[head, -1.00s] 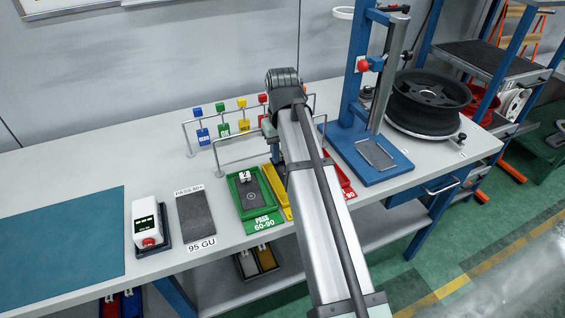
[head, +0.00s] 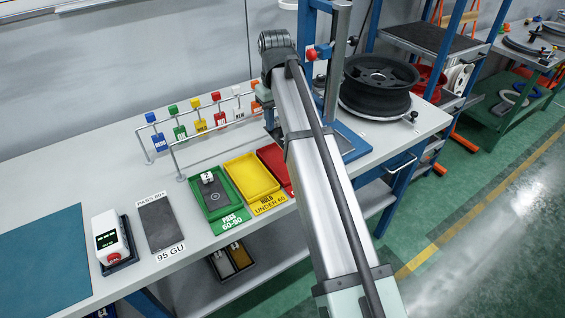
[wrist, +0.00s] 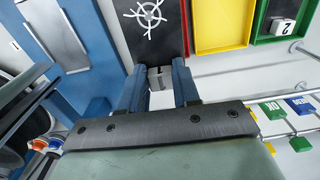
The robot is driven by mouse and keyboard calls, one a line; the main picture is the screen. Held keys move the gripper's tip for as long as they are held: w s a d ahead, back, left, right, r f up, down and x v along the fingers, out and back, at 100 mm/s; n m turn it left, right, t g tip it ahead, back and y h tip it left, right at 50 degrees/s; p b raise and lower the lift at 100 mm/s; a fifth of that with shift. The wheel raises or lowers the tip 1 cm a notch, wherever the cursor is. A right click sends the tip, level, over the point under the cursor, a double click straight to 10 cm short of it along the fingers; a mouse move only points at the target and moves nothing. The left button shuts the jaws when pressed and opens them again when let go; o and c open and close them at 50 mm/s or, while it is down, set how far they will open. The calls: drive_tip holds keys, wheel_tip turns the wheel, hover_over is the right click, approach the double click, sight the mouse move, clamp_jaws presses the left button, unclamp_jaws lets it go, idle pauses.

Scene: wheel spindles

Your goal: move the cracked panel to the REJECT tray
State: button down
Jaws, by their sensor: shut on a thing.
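The cracked panel (wrist: 152,40), dark with a white web-like crack mark, is in my gripper (wrist: 158,78) in the wrist view. The blue fingers are shut at its near end, around a small pale tab. The panel appears over or close to the red tray (wrist: 187,22), and I cannot tell whether it touches it. In the head view the red tray (head: 275,163) stands right of the yellow tray, and my arm hides its right part and label. My gripper and the panel are hidden behind my arm there.
The yellow HOLD tray (head: 250,178) looks empty. The green PASS tray (head: 228,212) holds a dark panel with a white numbered tag. A rail with coloured tags (head: 200,122) runs behind the trays. A blue-based stand (head: 352,146) and black wheel (head: 380,88) are at right.

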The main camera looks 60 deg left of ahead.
sight(277, 157)
drive_tip(key=shift+f, duration=5.05)
drive_tip(key=shift+f, duration=0.15)
drive_tip(key=c, duration=0.8)
unclamp_jaws()
wheel_tip(277, 157, up, 12)
drive_tip(key=shift+r, duration=0.2)
